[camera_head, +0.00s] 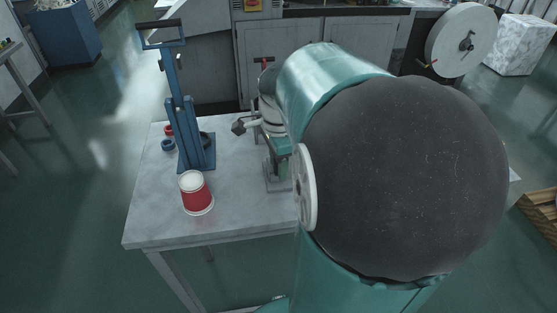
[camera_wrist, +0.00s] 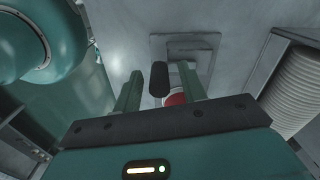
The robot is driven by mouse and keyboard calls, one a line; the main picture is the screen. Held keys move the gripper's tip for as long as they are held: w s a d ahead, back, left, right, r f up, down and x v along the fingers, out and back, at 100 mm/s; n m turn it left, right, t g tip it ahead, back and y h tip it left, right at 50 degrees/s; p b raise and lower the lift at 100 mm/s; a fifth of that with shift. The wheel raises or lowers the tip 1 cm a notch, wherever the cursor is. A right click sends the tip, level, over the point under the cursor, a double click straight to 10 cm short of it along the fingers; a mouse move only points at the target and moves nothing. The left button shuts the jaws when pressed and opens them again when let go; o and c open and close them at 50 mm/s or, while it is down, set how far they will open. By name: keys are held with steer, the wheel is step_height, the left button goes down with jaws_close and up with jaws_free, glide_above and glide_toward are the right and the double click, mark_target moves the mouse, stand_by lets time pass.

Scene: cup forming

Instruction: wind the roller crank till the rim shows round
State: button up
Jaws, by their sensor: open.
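The roller machine (camera_head: 276,173) stands on the grey table, largely hidden behind my teal arm in the head view. A dark knob on a pale arm (camera_head: 238,127), which looks like its crank handle, sticks out to the left. In the wrist view my gripper (camera_wrist: 160,71) is open, with a dark upright grip (camera_wrist: 159,82) between its two fingers. Gaps show on both sides of the grip. A red round part (camera_wrist: 175,99) shows just behind it, partly covered by a finger. I cannot see any rim clearly enough to judge its roundness.
A red and white cup (camera_head: 196,195) stands upright at the front of the table (camera_head: 150,225). A blue hand press (camera_head: 190,130) stands behind it, with small red and blue rings beside it. A ribbed white stack (camera_wrist: 292,88) is at the right of the wrist view.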

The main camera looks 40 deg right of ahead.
step_height(320, 180, up, 14)
stand_by(0.5)
steer(key=shift+f, duration=0.1)
steer(key=s+a+f+n+t, duration=0.2)
steer(key=a+f+n, duration=0.1)
steer(key=a+n, duration=0.8)
steer(key=s+a+f+n+t, duration=0.2)
steer(key=a+f+n+t, duration=0.1)
steer(key=a+n, duration=0.8)
steer(key=shift+a+f+n+t, duration=0.3)
steer(key=shift+f, duration=0.3)
steer(key=shift+s+d, duration=0.15)
